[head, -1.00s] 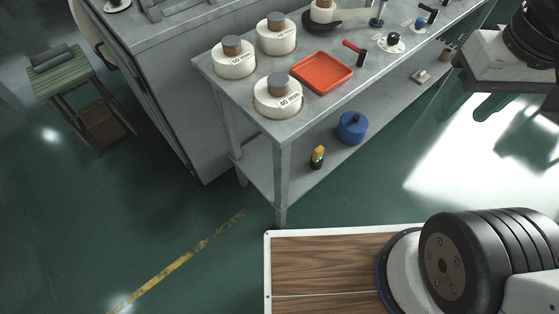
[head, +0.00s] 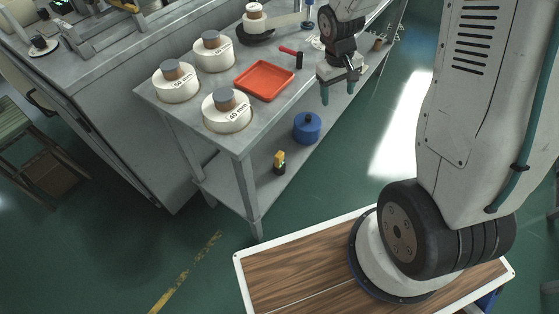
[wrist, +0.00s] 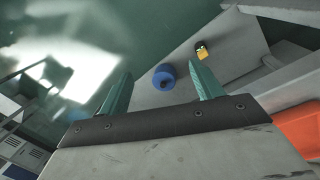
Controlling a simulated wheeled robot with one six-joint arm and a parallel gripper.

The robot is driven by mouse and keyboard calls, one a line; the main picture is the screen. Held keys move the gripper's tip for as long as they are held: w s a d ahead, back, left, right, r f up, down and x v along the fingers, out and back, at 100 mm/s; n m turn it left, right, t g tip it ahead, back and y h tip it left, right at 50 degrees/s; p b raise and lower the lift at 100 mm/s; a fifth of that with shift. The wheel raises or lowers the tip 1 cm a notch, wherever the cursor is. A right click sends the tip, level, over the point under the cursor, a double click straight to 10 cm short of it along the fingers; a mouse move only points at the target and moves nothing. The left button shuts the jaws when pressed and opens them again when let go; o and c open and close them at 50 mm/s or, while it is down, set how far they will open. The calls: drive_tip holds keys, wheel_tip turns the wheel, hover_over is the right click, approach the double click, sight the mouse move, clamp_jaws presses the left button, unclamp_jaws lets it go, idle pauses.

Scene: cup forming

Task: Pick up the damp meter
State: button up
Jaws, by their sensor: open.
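A small yellow and black device (head: 279,162), which I take to be the damp meter, stands on the lower shelf of the grey table near its front end. In the wrist view it (wrist: 202,51) shows small, beyond the right fingertip. My gripper (head: 338,92) is open and empty, with its green fingers pointing down beside the table's right edge. It is well above the lower shelf and apart from the device. In the wrist view both fingers of my gripper (wrist: 160,72) are spread with nothing between them.
A blue lidded pot (head: 307,128) stands on the lower shelf, close to the device. The tabletop (head: 190,112) overhangs the shelf and carries several white round moulds, a red tray (head: 264,81) and a red-handled tool (head: 292,54). Open green floor lies right of the table.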

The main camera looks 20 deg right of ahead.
wheel_tip(320, 180, down, 19)
drive_tip(key=w+d+n, duration=0.1)
drive_tip(key=w+d, duration=0.1)
drive_tip(key=w, duration=0.1)
drive_tip(key=n+t+y, duration=0.4)
drive_tip(key=t+y, duration=0.1)
drive_tip(key=t, duration=0.2)
approach(280, 156)
drive_tip(key=w+d+f, duration=0.2)
drive_tip(key=w+d, duration=0.2)
drive_tip(key=d, duration=0.2)
drive_tip(key=a+f+t+y, duration=0.1)
drive_tip(key=a, duration=0.1)
drive_tip(key=s+a+f+t+y, duration=0.1)
drive_tip(key=s+a+f+n+t+y, duration=0.1)
drive_tip(key=a+f+y, duration=0.1)
drive_tip(key=shift+a+t, duration=0.35)
drive_tip(key=shift+t, duration=0.05)
drive_tip(key=shift+a, duration=0.2)
drive_tip(key=shift+w+a+f+t+y, duration=0.15)
drive_tip(key=shift+a+f+t+y, duration=0.05)
drive_tip(key=shift+a+t+y, duration=0.1)
drive_tip(key=x, duration=0.7)
drive_tip(key=shift+w+d+f, duration=0.15)
drive_tip(key=shift+d+f, duration=0.1)
drive_tip(key=shift+d, duration=0.2)
drive_tip(key=shift+c, duration=0.3)
